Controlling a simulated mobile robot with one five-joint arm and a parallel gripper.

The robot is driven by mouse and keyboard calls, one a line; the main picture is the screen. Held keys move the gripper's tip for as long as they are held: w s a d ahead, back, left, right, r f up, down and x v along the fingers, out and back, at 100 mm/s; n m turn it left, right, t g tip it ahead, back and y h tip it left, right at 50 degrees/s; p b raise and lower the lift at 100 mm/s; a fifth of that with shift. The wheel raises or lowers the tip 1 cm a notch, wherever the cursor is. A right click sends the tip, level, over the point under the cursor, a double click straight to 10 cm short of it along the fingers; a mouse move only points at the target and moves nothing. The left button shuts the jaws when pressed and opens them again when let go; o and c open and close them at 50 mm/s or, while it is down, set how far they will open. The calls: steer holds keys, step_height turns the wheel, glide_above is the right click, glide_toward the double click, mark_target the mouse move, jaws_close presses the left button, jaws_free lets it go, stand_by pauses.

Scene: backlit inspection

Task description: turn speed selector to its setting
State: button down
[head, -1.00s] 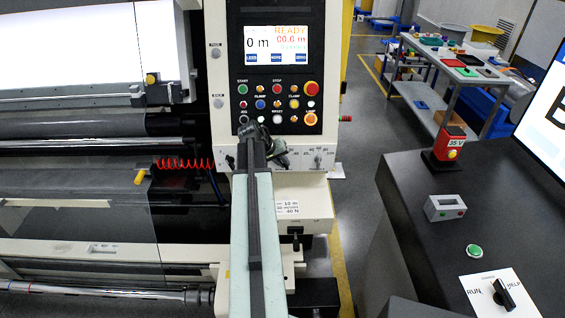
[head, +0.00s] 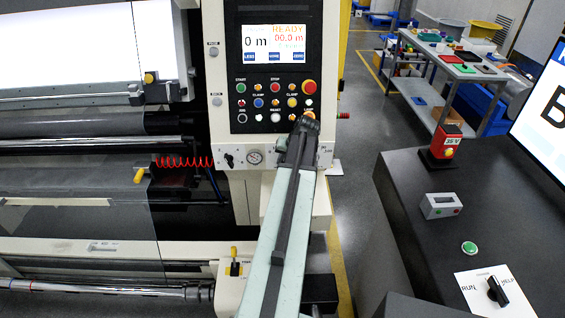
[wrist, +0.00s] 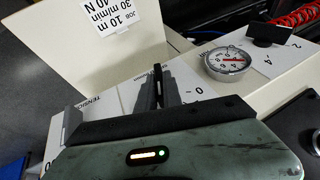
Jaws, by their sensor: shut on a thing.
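My gripper (head: 304,124) reaches the lower front strip of the machine, right of the dial gauge (head: 255,157). In the wrist view my gripper (wrist: 159,92) is shut at the panel face. It is on the speed selector, which is almost wholly hidden by the fingers, so its pointer angle cannot be read. In the head view my arm covers that spot; only the end of a scale shows at its right. The job card (wrist: 108,17) shows in the wrist view and reads 10 m, 30 m/min, 40 N.
A black knob (head: 230,160) sits left of the gauge; it also shows in the wrist view (wrist: 268,34). Buttons and a READY screen (head: 274,43) are above. A dark desk with a RUN/HELP switch (head: 496,291) stands at right. Red coiled hose (head: 183,162) hangs at left.

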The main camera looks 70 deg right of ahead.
steer(key=shift+s+f+t+y+b, duration=0.2)
steer(key=shift+t+y+b, duration=0.1)
steer(key=shift+t+b, duration=0.5)
steer(key=shift+r, duration=0.1)
steer(key=c, duration=1.5)
jaws_free()
steer(key=shift+r, duration=0.1)
steer(key=p+v, duration=0.6)
steer(key=v, duration=0.1)
steer(key=shift+s+r, duration=0.2)
steer(key=shift+s, duration=0.1)
